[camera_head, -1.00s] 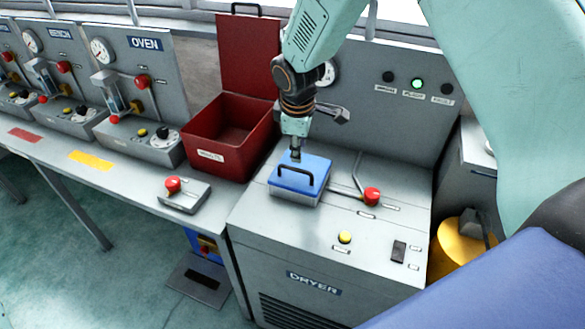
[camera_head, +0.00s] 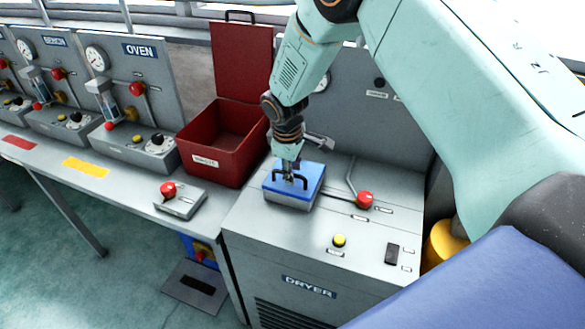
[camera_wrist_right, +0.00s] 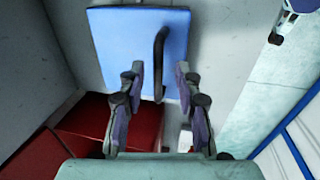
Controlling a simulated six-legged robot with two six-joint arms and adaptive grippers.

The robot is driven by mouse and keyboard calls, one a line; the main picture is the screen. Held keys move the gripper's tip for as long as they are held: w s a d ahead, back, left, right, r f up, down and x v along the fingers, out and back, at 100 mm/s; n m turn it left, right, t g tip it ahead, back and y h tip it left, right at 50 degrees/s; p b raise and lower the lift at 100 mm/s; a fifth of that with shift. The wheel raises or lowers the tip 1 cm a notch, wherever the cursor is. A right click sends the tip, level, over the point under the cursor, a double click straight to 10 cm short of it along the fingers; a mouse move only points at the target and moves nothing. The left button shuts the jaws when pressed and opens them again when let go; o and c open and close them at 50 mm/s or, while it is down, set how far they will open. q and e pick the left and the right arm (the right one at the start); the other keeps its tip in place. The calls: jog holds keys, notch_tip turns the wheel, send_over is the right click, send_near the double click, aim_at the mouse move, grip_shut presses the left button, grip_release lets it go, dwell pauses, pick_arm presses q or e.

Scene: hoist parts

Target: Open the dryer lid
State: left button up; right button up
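The dryer (camera_head: 309,286) is a grey cabinet at the centre right of the head view. Its blue lid (camera_head: 310,181) lies flat on the small square chamber on top, with a dark bar handle (camera_head: 283,182). In the wrist view the blue lid (camera_wrist_right: 115,40) and its dark handle (camera_wrist_right: 159,62) also show. My right gripper (camera_head: 290,180) is just above the lid at the handle. In the wrist view the right gripper (camera_wrist_right: 160,82) is open, its two fingers apart on either side of the handle, not visibly touching it. My left gripper is not in view.
An open red bin (camera_head: 209,155) stands left of the dryer, its red lid raised behind. A red-knobbed lever (camera_head: 365,200) and a yellow button (camera_head: 339,240) are on the dryer top. A small red-button box (camera_head: 178,197) sits on the bench; the oven panel (camera_head: 137,75) stands farther left.

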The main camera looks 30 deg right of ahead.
jog(key=shift+d+f, duration=0.15)
jog(key=shift+w+d, duration=0.1)
jog(key=shift+c, duration=0.6)
jog(key=shift+a, duration=0.2)
grip_shut()
